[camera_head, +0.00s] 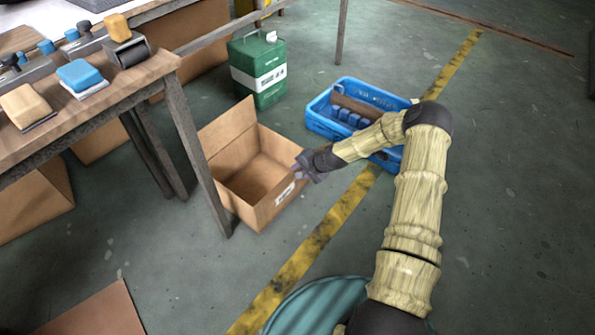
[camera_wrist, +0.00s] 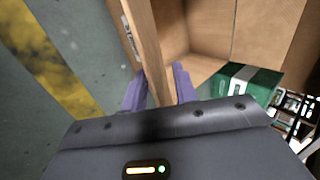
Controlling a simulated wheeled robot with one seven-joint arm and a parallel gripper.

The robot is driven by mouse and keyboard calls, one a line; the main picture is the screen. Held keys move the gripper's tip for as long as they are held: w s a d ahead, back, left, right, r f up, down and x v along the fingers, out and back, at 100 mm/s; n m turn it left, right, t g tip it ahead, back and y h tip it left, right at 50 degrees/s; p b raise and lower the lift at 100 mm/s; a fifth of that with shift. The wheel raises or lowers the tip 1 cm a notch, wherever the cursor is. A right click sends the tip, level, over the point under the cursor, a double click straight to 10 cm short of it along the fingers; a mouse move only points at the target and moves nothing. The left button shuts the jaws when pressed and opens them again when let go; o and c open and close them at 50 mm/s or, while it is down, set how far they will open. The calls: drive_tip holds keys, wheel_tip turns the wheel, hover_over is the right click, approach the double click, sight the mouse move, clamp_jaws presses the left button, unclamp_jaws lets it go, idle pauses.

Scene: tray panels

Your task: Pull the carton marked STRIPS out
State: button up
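An open brown cardboard carton (camera_head: 232,189) stands on the floor beside the bench leg, one flap raised at its back left. A white label on its front right wall has marks too small to read. My gripper (camera_head: 303,168) is at the top of that wall, near its right corner. In the wrist view my gripper (camera_wrist: 160,84) has its purple fingers on either side of the carton wall (camera_wrist: 150,45). A gap shows between the wall and the right finger, so the fingers look open around it. The contact at the left finger is unclear.
A blue crate (camera_head: 318,117) with blue items sits behind my arm. A green canister (camera_head: 257,65) stands behind the carton. A wooden bench (camera_head: 150,80) with blocks and tools is close on the left. Floor in front of the carton is clear, crossed by a yellow line (camera_head: 310,246).

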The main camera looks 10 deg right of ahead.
drive_tip(key=shift+d+r, duration=0.1)
drive_tip(key=shift+d, duration=0.1)
drive_tip(key=p+v, duration=0.7)
drive_tip(key=v, duration=1)
drive_tip(key=shift+p, duration=0.3)
drive_tip(key=shift+a+r, duration=0.15)
drive_tip(key=s+a+r+n+g+h+p, duration=0.1)
drive_tip(key=s+a+r+n+h+p, duration=0.15)
drive_tip(key=s+r, duration=0.55)
drive_tip(key=s+a+r+n+g+h+p, duration=0.15)
drive_tip(key=s+r+n, duration=0.25)
drive_tip(key=s+r, duration=0.4)
drive_tip(key=s+a+r+n+g+h+p, duration=0.1)
drive_tip(key=s+a+r+n, duration=0.15)
drive_tip(key=s+r, duration=0.55)
wheel_tip(320, 180, up, 39)
drive_tip(key=w+p, duration=0.2)
drive_tip(key=p, duration=3.5)
drive_tip(key=shift+d+n, duration=0.25)
drive_tip(key=shift+n, duration=0.05)
